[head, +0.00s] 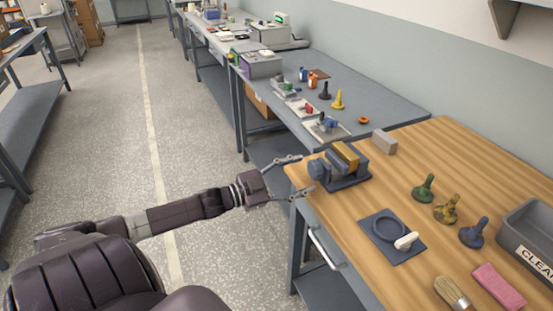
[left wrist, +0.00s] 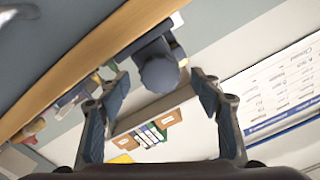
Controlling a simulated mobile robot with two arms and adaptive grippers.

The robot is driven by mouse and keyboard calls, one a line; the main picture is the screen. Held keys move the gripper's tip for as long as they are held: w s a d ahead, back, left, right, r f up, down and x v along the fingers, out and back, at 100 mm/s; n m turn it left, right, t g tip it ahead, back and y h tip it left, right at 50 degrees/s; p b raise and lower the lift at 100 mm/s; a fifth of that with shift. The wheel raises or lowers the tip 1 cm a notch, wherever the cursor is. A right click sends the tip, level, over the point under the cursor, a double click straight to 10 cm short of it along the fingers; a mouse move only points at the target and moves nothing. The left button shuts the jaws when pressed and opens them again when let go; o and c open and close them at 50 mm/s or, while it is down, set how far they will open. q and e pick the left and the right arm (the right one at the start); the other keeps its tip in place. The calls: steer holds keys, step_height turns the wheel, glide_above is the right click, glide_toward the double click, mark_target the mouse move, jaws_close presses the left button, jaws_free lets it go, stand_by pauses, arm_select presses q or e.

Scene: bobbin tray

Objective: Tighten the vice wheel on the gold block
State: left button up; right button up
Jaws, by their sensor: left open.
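The round vice wheel (head: 318,169) is on the vice's left side, facing my left gripper. My left gripper (head: 306,173) is open and empty at the bench edge, its two fingers pointing toward the wheel. In the left wrist view the wheel (left wrist: 158,75) shows end-on ahead of the gap between the open fingers (left wrist: 164,90). I cannot tell whether the fingers reach around it. My right gripper is in neither view.
A grey block (head: 384,141) is behind the vice. A dark plate with a ring and white handle (head: 391,236), several bobbin-like pieces (head: 446,208), a brush (head: 453,293), a pink pad (head: 498,287) and a grey tray (head: 510,222) are to the right. Open floor lies left.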

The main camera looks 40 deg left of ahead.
arm_select(q)
steer(key=v, duration=0.9)
